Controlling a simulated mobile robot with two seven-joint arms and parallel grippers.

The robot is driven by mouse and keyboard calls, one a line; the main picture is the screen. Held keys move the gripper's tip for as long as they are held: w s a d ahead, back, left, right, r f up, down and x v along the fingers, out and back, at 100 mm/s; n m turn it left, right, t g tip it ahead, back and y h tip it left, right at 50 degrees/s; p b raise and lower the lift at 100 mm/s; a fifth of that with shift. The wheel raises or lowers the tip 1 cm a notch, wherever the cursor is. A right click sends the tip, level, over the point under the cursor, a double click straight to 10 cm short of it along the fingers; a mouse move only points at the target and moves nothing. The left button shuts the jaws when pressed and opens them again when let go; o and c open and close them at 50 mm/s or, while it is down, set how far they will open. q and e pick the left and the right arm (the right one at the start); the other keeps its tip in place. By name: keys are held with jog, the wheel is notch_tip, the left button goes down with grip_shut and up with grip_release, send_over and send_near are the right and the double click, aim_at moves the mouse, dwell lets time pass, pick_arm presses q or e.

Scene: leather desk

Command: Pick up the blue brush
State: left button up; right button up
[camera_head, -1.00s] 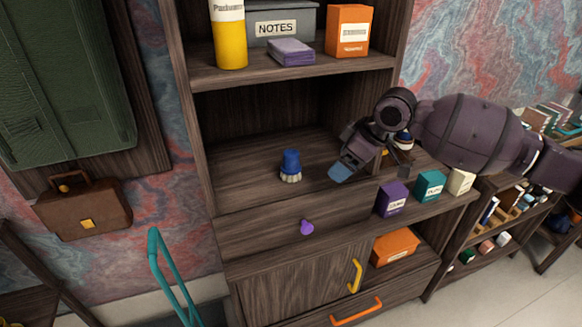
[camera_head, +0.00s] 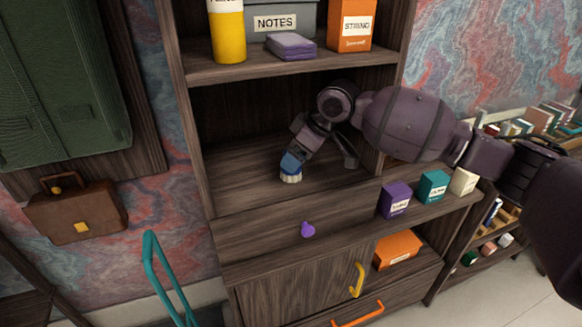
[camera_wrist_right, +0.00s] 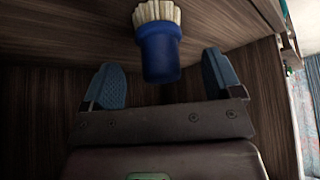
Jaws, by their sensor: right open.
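The blue brush (camera_head: 290,178) stands on the desk surface inside the open niche, bristles down. In the head view a finger of my right gripper (camera_head: 320,160) overlaps it and hides most of its blue handle. In the right wrist view the brush (camera_wrist_right: 160,50) shows its round blue handle and cream bristles. There my right gripper (camera_wrist_right: 164,72) is open, with one blue-padded finger on each side of the handle and visible gaps to both. My left gripper is out of view.
Purple (camera_head: 394,200), teal (camera_head: 433,186) and cream (camera_head: 464,181) boxes line the desk's right front. A small purple knob (camera_head: 307,229) is on the front below the brush. An upper shelf (camera_head: 290,72) overhangs the niche. The desk left of the brush is clear.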

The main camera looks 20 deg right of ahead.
jog(key=x, duration=0.4)
jog(key=shift+d+b, duration=0.1)
jog(key=shift+b, duration=0.3)
jog(key=shift+r, duration=0.15)
jog(key=c, duration=1.1)
jog(key=shift+r, duration=0.5)
jog(key=r, duration=0.1)
jog(key=r+p, duration=0.1)
jog(key=r, duration=0.1)
jog(key=shift+s+d, duration=0.2)
jog(key=shift+d, duration=0.05)
jog(key=shift+s+d+f+p, duration=0.15)
jog(key=shift+s+d+p, duration=0.5)
jog(key=shift+s+d, duration=2.45)
jog(key=shift+s+d+f+p, duration=0.1)
jog(key=shift+s+d+p, duration=0.55)
jog(key=shift+s+d, duration=2.4)
jog(key=shift+w+d, duration=0.15)
jog(key=shift+w, duration=0.05)
